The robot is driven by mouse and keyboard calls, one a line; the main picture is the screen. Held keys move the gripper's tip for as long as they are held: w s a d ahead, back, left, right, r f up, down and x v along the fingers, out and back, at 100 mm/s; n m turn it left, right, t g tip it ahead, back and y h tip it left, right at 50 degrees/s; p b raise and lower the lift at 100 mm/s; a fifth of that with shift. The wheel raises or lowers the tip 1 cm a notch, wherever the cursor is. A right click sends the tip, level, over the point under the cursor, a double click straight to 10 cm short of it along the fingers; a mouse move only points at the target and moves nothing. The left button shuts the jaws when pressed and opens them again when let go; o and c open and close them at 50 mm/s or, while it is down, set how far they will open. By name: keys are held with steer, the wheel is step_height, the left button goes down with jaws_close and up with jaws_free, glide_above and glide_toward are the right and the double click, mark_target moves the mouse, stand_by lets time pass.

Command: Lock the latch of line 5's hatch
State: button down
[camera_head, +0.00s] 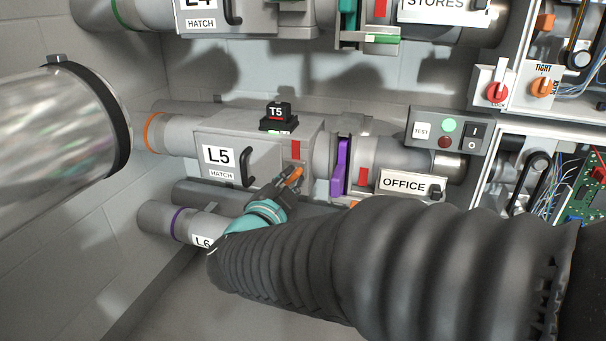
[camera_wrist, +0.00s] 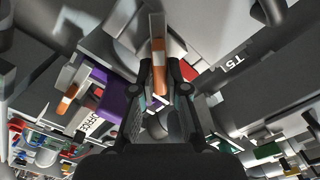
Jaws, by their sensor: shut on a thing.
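The line 5 hatch (camera_head: 262,145) is a grey box on the L5 tube, with an L5 label (camera_head: 218,156) and a black handle (camera_head: 247,167). Its lid looks closed. The orange latch lever (camera_head: 294,175) is at its lower right, below a red mark (camera_head: 296,150). My gripper (camera_head: 287,184) is at this lever, shut on it. In the wrist view the orange lever (camera_wrist: 158,55) stands between the fingertips of my gripper (camera_wrist: 161,75). The fingers partly cover the lever, and its pivot is hard to make out.
A purple slide plate (camera_head: 339,168) and the OFFICE sign (camera_head: 404,184) are right of the hatch. The T5 block (camera_head: 278,113) stands on top. The L6 tube (camera_head: 190,226) runs below, partly behind my arm. A TEST switch panel (camera_head: 447,131) is at the right.

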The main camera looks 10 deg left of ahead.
steer(key=m, duration=0.4)
steer(key=shift+f+m, duration=0.1)
steer(key=shift+m, duration=0.2)
steer(key=m, duration=0.4)
steer(key=shift+f, duration=0.1)
steer(key=shift+m, duration=0.3)
steer(key=c, duration=1.2)
jaws_free()
steer(key=s, duration=0.8)
steer(key=s+a, duration=0.1)
steer(key=s, duration=0.3)
